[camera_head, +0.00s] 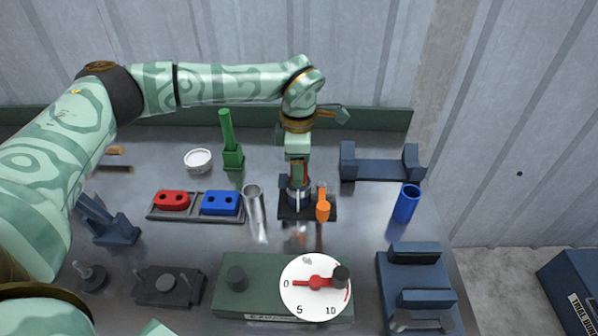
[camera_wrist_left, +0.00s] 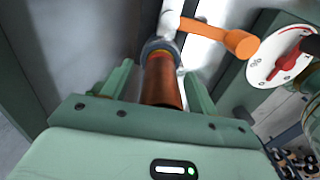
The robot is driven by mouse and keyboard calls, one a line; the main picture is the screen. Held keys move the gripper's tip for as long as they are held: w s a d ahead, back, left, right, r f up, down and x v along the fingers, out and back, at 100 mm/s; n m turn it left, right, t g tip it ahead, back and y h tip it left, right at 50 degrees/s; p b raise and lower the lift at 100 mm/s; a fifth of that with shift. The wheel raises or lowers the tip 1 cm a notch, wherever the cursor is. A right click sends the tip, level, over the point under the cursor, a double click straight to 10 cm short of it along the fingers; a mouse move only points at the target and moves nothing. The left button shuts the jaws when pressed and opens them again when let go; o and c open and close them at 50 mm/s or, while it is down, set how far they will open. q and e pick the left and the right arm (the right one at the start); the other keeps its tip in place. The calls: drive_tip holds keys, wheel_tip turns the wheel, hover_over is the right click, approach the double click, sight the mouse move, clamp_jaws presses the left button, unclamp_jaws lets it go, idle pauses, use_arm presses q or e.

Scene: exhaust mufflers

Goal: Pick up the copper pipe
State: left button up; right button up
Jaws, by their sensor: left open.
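The copper pipe (camera_wrist_left: 162,82) shows in the left wrist view, standing between the two fingers of my left gripper (camera_wrist_left: 160,88). Its far end sits in a grey ring-shaped holder (camera_wrist_left: 158,47). My left gripper is open, with a finger on either side of the pipe; I cannot tell whether either touches it. In the head view my left gripper (camera_head: 298,178) points down over a dark stand (camera_head: 291,213) with an orange lever (camera_head: 322,205), and it largely hides the pipe. My right gripper is not in view.
A silver tube (camera_head: 254,203) stands left of the stand. A tray with a red block (camera_head: 171,200) and a blue block (camera_head: 221,203) lies farther left. A green box with a dial (camera_head: 315,286) is in front. A blue cylinder (camera_head: 406,203) stands at right.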

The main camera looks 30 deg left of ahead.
use_arm(q)
drive_tip(key=shift+r, duration=0.1)
drive_tip(key=c, duration=1.2)
drive_tip(key=shift+o, duration=0.2)
